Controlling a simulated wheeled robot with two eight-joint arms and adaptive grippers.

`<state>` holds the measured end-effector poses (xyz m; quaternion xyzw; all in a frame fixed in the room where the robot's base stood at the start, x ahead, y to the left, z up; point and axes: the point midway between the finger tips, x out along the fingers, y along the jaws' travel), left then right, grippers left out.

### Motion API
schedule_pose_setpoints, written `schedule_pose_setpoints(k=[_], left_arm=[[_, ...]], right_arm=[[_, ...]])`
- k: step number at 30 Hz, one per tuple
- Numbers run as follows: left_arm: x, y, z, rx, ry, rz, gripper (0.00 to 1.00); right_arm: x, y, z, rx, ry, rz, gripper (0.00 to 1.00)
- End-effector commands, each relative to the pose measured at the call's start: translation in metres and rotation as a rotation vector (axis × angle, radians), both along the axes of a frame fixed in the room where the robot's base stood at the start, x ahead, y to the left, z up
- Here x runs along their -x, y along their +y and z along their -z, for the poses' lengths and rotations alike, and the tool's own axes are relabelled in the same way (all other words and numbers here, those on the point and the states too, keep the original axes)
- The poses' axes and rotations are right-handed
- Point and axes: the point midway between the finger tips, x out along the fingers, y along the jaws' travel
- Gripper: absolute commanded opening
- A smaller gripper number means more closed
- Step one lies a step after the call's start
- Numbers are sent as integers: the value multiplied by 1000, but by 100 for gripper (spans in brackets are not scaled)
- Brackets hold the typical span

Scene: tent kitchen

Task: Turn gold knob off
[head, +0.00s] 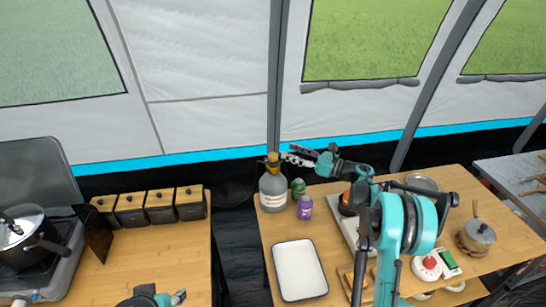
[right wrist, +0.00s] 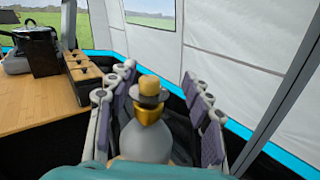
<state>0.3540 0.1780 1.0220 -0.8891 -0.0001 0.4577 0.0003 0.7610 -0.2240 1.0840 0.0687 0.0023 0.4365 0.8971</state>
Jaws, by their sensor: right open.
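A grey gas bottle (head: 273,192) with a white label stands upright at the back left corner of the right wooden table. It has a gold knob (head: 272,158) on top. In the right wrist view the gold knob (right wrist: 149,87) tops a dark collar and a gold neck above the grey bottle (right wrist: 145,142). My right gripper (head: 291,155) is open, just right of the knob in the head view. In the right wrist view the fingers of my right gripper (right wrist: 157,76) stand apart on either side of the knob, with no clear contact. My left gripper (head: 178,298) is low at the bottom edge, partly cut off.
A green item (head: 298,187) and a purple jar (head: 305,208) stand right of the bottle. A white tray (head: 299,270) lies in front. Black-fronted boxes (head: 160,207) and a stove with a pot (head: 20,232) are on the left table. A gap separates the tables.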

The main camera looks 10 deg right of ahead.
Motion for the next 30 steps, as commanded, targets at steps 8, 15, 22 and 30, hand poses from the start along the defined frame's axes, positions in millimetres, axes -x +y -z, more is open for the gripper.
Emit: schedule_pose_setpoints(k=[8, 15, 22, 30], left_arm=[[0, 0, 4, 0, 0, 0, 50], [0, 0, 14, 0, 0, 0, 50], [0, 0, 18, 0, 0, 0, 50], [0, 0, 18, 0, 0, 0, 50]], right_arm=[[2, 11, 37, 93, -27, -78, 51], [-21, 44, 37, 90, -26, -77, 51], [-34, 62, 35, 89, -26, -74, 51], [-35, 64, 34, 88, -25, -74, 51]])
